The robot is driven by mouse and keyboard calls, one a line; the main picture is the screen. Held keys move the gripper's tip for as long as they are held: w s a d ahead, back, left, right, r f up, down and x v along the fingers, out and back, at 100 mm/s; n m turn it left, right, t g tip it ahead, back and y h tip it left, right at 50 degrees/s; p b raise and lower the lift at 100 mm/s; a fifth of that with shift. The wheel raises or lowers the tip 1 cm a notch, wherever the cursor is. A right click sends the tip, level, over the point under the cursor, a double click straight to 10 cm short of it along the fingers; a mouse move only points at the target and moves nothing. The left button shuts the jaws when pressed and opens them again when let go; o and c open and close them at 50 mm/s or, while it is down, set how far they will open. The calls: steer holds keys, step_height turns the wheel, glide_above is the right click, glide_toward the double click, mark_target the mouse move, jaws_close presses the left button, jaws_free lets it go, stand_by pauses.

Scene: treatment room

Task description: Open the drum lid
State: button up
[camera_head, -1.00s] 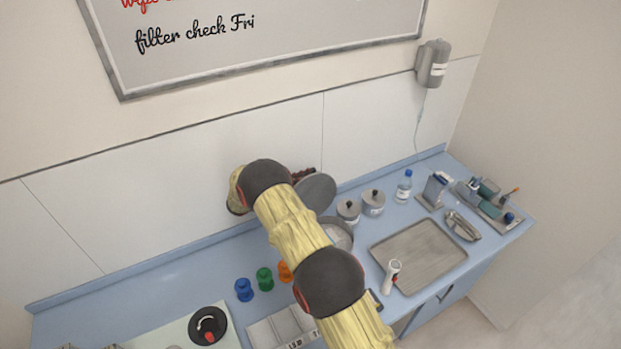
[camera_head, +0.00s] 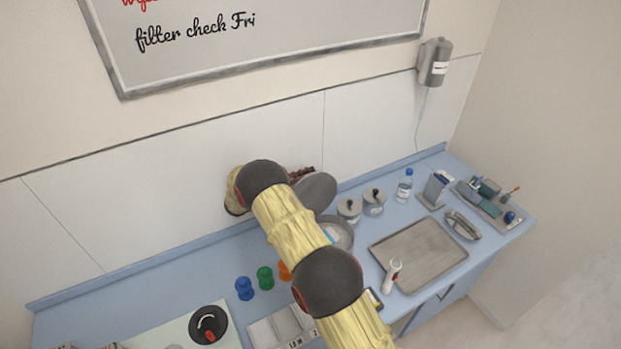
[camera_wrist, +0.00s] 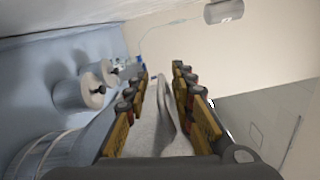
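The grey drum (camera_head: 346,240) stands on the blue counter, partly hidden behind my arm. Its round grey lid (camera_head: 316,190) is raised and tilted steeply up at the back, and the drum's mouth shows. In the wrist view the ribbed drum side (camera_wrist: 48,158) is at lower left, and the lid (camera_wrist: 168,118) shows nearly edge-on between my fingers. My gripper (camera_wrist: 160,82) has its fingers apart on either side of the lid, closer to the right finger; I cannot tell if they touch. In the head view my gripper is mostly hidden behind my arm.
Two lidded canisters (camera_head: 349,210) (camera_head: 374,201) stand just right of the drum, with a bottle (camera_head: 404,187) beyond. A metal tray (camera_head: 420,254) and a white handheld tool (camera_head: 392,275) are at right front. Blue and green pieces (camera_head: 244,288) (camera_head: 265,278) stand left. The wall is close behind.

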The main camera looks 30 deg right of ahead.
steer(key=a, duration=1.1)
steer(key=shift+w+f, duration=0.15)
steer(key=shift+w, duration=0.2)
steer(key=shift+a, duration=0.15)
